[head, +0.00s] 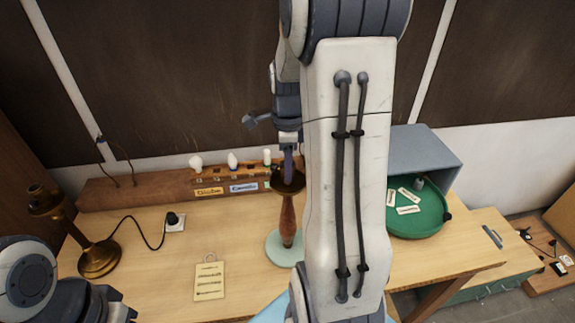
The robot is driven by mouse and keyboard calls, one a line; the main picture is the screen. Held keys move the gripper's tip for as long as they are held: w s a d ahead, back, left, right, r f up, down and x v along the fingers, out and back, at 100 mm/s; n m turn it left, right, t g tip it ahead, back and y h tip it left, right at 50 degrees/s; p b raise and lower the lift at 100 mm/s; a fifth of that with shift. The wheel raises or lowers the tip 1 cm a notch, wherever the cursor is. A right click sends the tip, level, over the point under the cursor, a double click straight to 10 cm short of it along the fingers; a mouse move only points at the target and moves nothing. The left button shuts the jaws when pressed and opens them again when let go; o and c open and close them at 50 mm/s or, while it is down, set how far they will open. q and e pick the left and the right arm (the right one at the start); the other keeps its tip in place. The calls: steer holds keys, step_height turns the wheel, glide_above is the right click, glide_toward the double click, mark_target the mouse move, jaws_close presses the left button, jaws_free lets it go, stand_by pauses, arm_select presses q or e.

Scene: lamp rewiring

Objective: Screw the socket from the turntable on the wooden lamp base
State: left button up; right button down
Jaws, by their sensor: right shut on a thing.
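The wooden lamp base (287,222) stands upright on a pale green round pad (278,250), with a dark cup at its top. My right gripper (288,172) points down into that cup. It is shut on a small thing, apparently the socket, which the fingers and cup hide. The green turntable (412,232) is at the right, partly behind my right arm. It carries several white labels and a small grey item (419,183) that I cannot identify. At the lower left only part of my left arm shows; its gripper is out of view.
A brass lamp (98,258) stands at the left, its cord running to a plug on a white outlet (174,222). A wooden rack (135,190) with bulbs and labels lines the back. A tag card (209,281) lies in front. A grey-blue box (425,150) stands behind the turntable.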

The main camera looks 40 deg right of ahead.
steer(key=m, duration=0.3)
steer(key=shift+m+p, duration=0.3)
steer(key=shift+p, duration=0.05)
steer(key=m, duration=0.4)
steer(key=shift+c, duration=1.7)
jaws_free()
steer(key=shift+o, duration=0.3)
steer(key=shift+o, duration=1.4)
